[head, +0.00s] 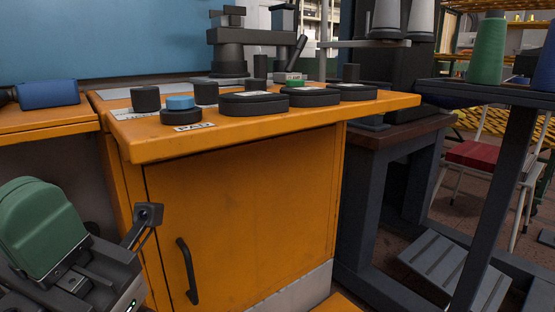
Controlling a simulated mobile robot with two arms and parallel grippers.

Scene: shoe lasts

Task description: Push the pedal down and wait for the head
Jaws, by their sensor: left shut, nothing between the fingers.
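My left gripper (148,214) is at the lower left, in front of the orange cabinet (240,215) and left of its black door handle. Its dark fingers look shut and empty. A grey slatted plate that looks like a pedal (445,268) lies low at the right, under a dark-framed table. It is tilted, and my left gripper is well apart from it. A dark machine part that may be the head (230,48) stands at the back of the orange top. I cannot tell whether it moves. My right gripper is not in view.
The orange worktop (145,143) holds dark cylinders, oval pads, a blue disc (180,102) and a "PAD" label. A blue roll (48,94) lies at left. Dark table legs stand around the pedal. Thread cones (488,52) and a red-seated chair (475,154) are at right.

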